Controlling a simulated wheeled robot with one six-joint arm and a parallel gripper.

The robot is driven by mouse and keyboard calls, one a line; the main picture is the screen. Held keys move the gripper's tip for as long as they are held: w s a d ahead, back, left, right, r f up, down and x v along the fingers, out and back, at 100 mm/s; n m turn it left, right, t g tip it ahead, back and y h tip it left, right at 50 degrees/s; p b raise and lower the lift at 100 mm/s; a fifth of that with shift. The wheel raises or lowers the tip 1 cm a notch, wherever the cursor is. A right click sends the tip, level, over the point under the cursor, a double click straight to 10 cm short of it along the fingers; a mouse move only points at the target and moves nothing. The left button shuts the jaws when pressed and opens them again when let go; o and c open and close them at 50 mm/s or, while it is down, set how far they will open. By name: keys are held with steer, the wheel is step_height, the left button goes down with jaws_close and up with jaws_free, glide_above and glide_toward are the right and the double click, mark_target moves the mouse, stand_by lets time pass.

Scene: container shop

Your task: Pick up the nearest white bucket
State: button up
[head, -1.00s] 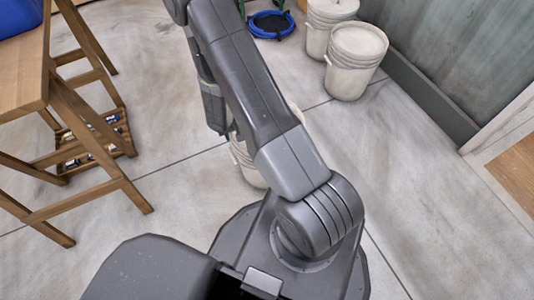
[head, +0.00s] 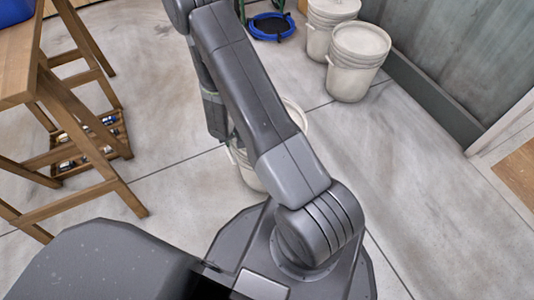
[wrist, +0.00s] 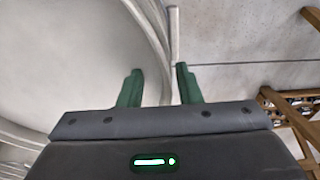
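The nearest white bucket (head: 243,165) stands on the floor, mostly hidden behind my arm in the head view. Its rim shows on both sides of the arm. In the wrist view the bucket (wrist: 75,55) fills the left side, its curved rim running down towards the fingers. My gripper (wrist: 160,82) is open, its two green fingers apart. Part of the rim and a thin pale bar, perhaps the handle, appear between the fingertips. I cannot tell whether the fingers touch it. The fingertips are hidden in the head view.
Two more white buckets, a nearer one (head: 357,62) and a farther one (head: 327,22), stand by the grey wall (head: 460,45). A wooden table (head: 25,85) with a low shelf of small items is at left. A blue round object (head: 271,26) lies at the back. Floor at right is clear.

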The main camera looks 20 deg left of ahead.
steer(key=shift+f, duration=0.25)
steer(key=shift+c, duration=0.4)
jaws_close()
stand_by(1.2)
